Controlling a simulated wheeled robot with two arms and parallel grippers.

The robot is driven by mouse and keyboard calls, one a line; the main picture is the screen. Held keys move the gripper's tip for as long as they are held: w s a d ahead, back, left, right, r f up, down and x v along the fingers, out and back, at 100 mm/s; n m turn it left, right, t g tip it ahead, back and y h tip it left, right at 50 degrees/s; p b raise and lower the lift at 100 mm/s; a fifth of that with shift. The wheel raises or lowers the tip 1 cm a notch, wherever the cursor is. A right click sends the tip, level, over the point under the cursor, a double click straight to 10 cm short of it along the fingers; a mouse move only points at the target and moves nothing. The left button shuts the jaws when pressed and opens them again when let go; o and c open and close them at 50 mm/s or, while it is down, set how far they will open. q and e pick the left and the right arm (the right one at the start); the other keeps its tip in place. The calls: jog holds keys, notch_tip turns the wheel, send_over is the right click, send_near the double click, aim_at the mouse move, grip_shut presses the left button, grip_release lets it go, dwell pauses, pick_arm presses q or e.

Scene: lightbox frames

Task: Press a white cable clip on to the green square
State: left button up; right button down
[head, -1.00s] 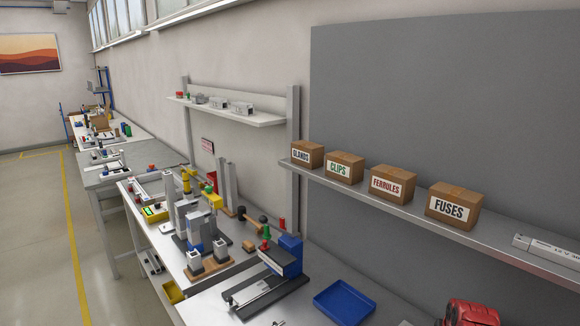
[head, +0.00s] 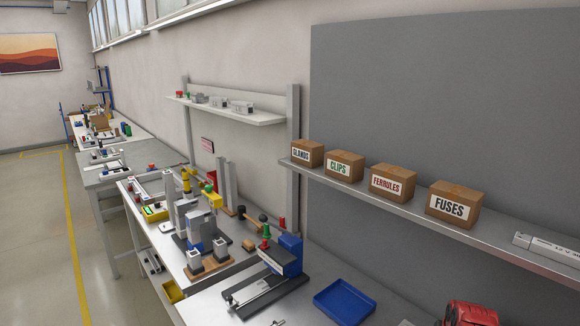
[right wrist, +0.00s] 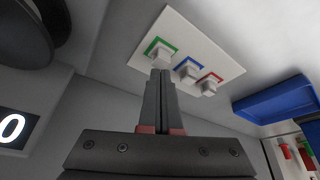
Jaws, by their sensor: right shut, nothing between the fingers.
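In the right wrist view a white board (right wrist: 188,42) carries a green square (right wrist: 150,45), a blue square (right wrist: 180,72) and a red square (right wrist: 203,78), seen as coloured outlines. A white clip (right wrist: 161,54) sits at the green square; similar white blocks sit at the blue (right wrist: 189,72) and red (right wrist: 209,88) ones. My right gripper (right wrist: 161,74) is shut and empty, its fingertips right at the clip on the green square. I cannot tell whether they touch it or whether the clip is fully seated. My left gripper is not in view.
In the right wrist view a blue tray (right wrist: 275,100) lies to the right and a dark round object (right wrist: 25,30) at upper left. The head view shows a blue tray (head: 344,301), a black and blue device (head: 270,277) and a shelf with a CLIPS box (head: 344,166).

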jog(key=shift+s+a+f, duration=0.1)
jog(key=shift+s+f, duration=0.05)
jog(key=shift+f, duration=0.4)
dwell(1.4)
jog(key=shift+r, duration=0.15)
notch_tip(320, 180, up, 2)
jog(key=shift+r+p, duration=0.3)
jog(key=shift+r, duration=2.25)
